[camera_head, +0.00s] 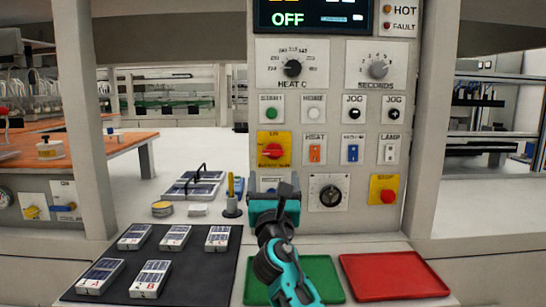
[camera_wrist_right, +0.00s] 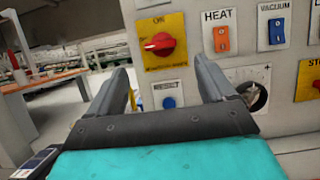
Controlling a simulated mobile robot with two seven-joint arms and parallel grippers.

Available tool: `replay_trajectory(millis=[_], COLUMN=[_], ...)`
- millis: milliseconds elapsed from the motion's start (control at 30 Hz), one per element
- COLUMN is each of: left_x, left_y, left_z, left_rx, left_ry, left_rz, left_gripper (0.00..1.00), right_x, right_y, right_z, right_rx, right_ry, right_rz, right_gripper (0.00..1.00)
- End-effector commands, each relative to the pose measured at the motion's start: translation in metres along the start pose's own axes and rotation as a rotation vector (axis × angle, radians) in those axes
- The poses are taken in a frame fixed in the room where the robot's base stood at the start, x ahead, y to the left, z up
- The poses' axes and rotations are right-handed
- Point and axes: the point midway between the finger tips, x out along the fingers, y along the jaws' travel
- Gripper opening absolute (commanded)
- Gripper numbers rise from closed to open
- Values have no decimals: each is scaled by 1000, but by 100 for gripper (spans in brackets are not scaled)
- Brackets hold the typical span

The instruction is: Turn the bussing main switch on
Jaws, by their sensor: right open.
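The bussing main switch is a red rotary knob on a yellow plate (camera_head: 273,150), on the left side of the control panel. Its handle lies roughly horizontal, off the "ON" mark at the top of the plate. It also shows in the right wrist view as a red knob (camera_wrist_right: 160,44), beyond and above the fingers. My right gripper (camera_head: 272,186) is just below the switch plate in the head view, open and apart from the knob. In the right wrist view the gripper (camera_wrist_right: 160,75) has nothing between its fingers. My left gripper is not in view.
The panel (camera_head: 340,223) also carries the orange heat switch (camera_head: 315,152), blue vacuum switch (camera_head: 352,152), a black dial (camera_head: 331,195) and a red stop button (camera_head: 388,196). Below are a green tray (camera_head: 320,275), a red tray (camera_head: 395,275) and a dark mat (camera_head: 190,255) with several packs.

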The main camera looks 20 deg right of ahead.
Motion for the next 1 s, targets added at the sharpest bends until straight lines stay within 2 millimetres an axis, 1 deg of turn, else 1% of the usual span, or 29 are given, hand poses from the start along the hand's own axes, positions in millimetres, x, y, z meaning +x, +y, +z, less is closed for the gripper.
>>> replay_trajectory(millis=[33,200,400,500,700,1000], left_x=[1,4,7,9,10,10], left_y=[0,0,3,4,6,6], left_z=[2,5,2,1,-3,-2], left_rx=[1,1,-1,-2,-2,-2], left_ry=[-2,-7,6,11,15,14], left_rz=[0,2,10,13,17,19], left_gripper=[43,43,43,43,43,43], right_x=[11,42,72,82,93,95], right_y=[0,0,0,0,0,-1], right_z=[0,0,-1,-2,-1,-1], right_rx=[0,1,2,1,1,2], right_ry=[-1,-1,1,0,1,1], right_rz=[-2,-2,-1,0,0,0], right_gripper=[83,83,83,83,83,83])
